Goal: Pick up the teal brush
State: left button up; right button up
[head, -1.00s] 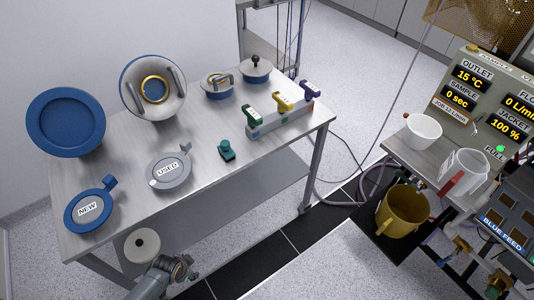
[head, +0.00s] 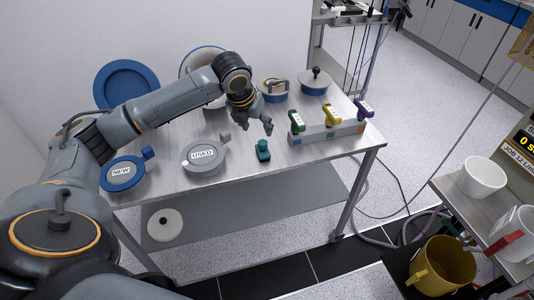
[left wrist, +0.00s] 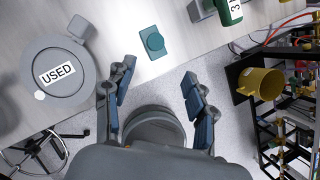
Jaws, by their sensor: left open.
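The teal brush (head: 263,151) stands on the metal table, near its front edge, between the grey USED dish and the rack. In the left wrist view the brush (left wrist: 152,41) shows from above as a round knob on a rectangular base, beyond the fingertips and between their lines. My left gripper (head: 259,129) is open and empty, above the table just behind and above the brush in the head view. Its two spread fingers also show in the left wrist view (left wrist: 158,74), apart from the brush. My right gripper is in neither view.
The USED dish (head: 205,157) lies left of the brush, with the NEW dish (head: 122,174) further left. A grey rack (head: 327,135) with green, yellow and purple handled pieces stands to the right. Lidded pots (head: 315,84) stand behind. A yellow mug (head: 443,266) is at lower right.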

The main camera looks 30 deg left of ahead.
pick_arm(q)
jog(key=r+m, duration=0.1)
send_over(263, 142)
jog(key=s, duration=0.3)
jog(key=f, duration=0.6)
jog(key=shift+w+f, duration=0.15)
jog(key=shift+w, duration=0.1)
jog(key=shift+p+x, duration=0.3)
jog(key=shift+x, duration=0.6)
jog(key=x, duration=0.4)
jog(key=shift+f, duration=0.25)
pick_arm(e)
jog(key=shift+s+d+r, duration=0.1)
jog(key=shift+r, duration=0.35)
pick_arm(q)
jog(key=shift+c, duration=0.2)
grip_shut()
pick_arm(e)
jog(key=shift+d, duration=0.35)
pick_arm(q)
jog(key=shift+r, duration=0.15)
